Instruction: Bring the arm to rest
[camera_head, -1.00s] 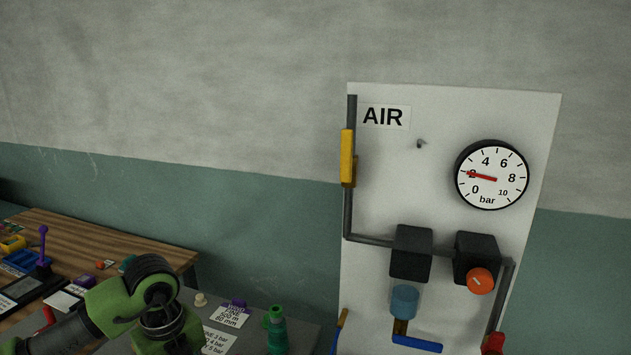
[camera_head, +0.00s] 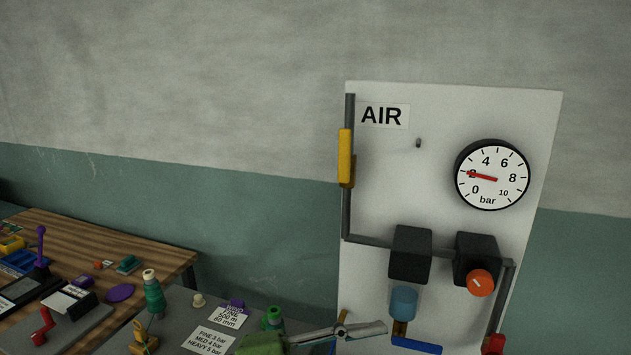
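My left arm comes in at the bottom, its green link low in the picture. Its grey metal gripper (camera_head: 362,330) is at the bottom centre, seen edge-on and pointing right. Its tip overlaps the lower left of the white AIR panel (camera_head: 390,190) in the picture; I cannot tell whether it touches. Whether its fingers are open or shut does not show clearly, and I see nothing held. My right gripper is out of view.
The panel carries a gauge (camera_head: 492,175) reading about 2 bar, an orange knob (camera_head: 480,283), a yellow handle (camera_head: 345,157) and a blue lever (camera_head: 416,345). On the left, a wooden table (camera_head: 150,252) and grey bench hold a green spool (camera_head: 153,292), a label card (camera_head: 209,339) and small parts.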

